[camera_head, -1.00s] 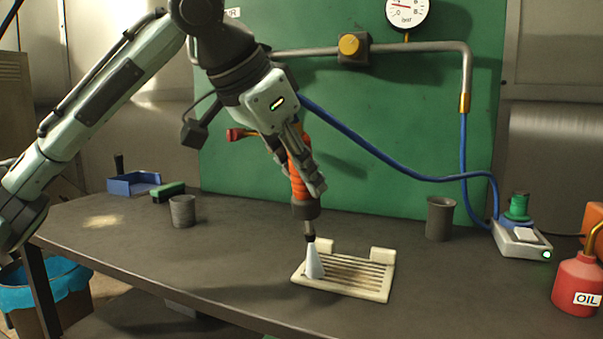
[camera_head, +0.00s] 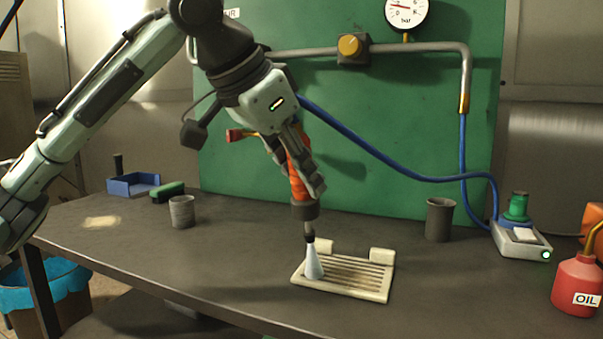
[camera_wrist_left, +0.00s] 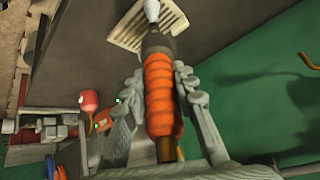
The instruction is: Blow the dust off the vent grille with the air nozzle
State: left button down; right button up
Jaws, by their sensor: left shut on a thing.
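The air nozzle (camera_head: 299,185) has an orange ribbed grip and a dark tip, and points down. My left gripper (camera_head: 303,172) is shut on its orange grip; the left wrist view shows the fingers (camera_wrist_left: 158,100) on both sides of it. A pale cone (camera_head: 314,263) spreads from the tip onto the left part of the vent grille (camera_head: 362,287). The grille is cream, slatted, and lies flat on the bench. Brownish dust shows between its slats. In the left wrist view the grille (camera_wrist_left: 128,28) lies beyond the tip. My right gripper is not in view.
Metal cups (camera_head: 182,212) and (camera_head: 440,219), a blue tray (camera_head: 133,184) and a red oil can (camera_head: 577,284) stand on the bench (camera_head: 235,262). The front middle is clear.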

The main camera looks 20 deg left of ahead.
pick_arm(q)
jog(key=d+p, duration=0.2)
jog(key=d, duration=0.2)
jog(key=shift+d, duration=0.25)
dwell(0.4)
jog(key=shift+p, duration=0.3)
dwell(0.6)
jog(key=shift+s+d+p, duration=0.15)
jog(key=shift+d+p, duration=0.25)
jog(key=shift+d, duration=1.85)
